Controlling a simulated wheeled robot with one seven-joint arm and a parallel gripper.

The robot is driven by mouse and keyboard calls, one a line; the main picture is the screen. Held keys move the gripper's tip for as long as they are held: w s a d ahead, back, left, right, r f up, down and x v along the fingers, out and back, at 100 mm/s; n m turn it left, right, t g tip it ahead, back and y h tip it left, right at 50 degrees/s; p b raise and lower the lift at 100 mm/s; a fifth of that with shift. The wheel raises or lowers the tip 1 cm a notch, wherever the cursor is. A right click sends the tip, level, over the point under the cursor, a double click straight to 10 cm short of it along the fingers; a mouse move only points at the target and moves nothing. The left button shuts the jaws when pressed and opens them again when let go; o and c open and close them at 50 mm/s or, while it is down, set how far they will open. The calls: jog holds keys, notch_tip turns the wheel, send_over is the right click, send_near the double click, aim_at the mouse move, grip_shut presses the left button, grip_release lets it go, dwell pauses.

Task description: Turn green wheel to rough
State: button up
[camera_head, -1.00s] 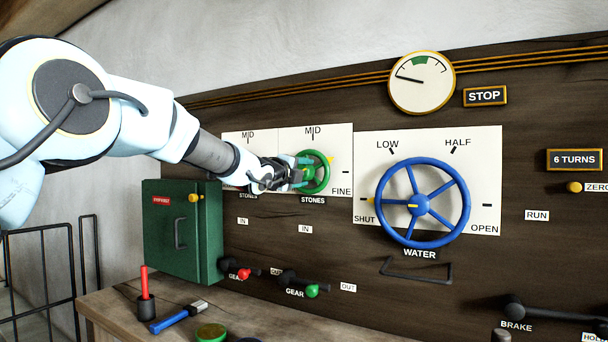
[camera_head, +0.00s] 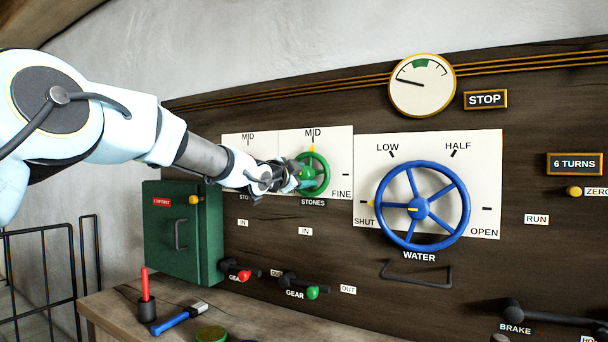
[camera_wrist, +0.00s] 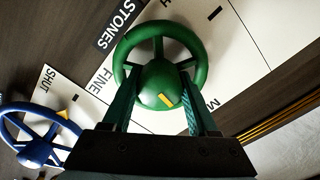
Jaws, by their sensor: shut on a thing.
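The green wheel (camera_head: 326,177) sits on a white STONES plate (camera_head: 341,139) on the dark panel. Its yellow pointer (camera_head: 312,149) stands at about the MID mark. FINE is at the plate's right; the plate's left side is hidden by my gripper, and I cannot read ROUGH. My gripper (camera_head: 298,177) is shut on the green wheel from the left. In the wrist view its two fingers (camera_wrist: 160,108) straddle the hub and reach to the rim of the green wheel (camera_wrist: 163,33). A yellow mark shows on the hub.
A blue WATER wheel (camera_head: 466,205) is close on the right, its pointer near SHUT. A second STONES plate (camera_head: 246,150) is behind my arm. A green box (camera_head: 165,230), red and green GEAR levers (camera_head: 312,292) and a bench (camera_head: 110,312) are below.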

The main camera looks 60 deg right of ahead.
jog(key=n, duration=0.4)
jog(key=shift+w+f+n, duration=0.1)
jog(key=shift+n, duration=0.2)
jog(key=n+b, duration=0.1)
jog(key=n, duration=0.4)
jog(key=shift+f, duration=0.15)
jog(key=n+b, duration=0.2)
jog(key=n, duration=0.2)
jog(key=shift+n, duration=0.4)
jog(key=shift+n+b, duration=0.95)
jog(key=shift+n, duration=1.25)
jog(key=o, duration=1.4)
jog(key=shift+c, duration=0.2)
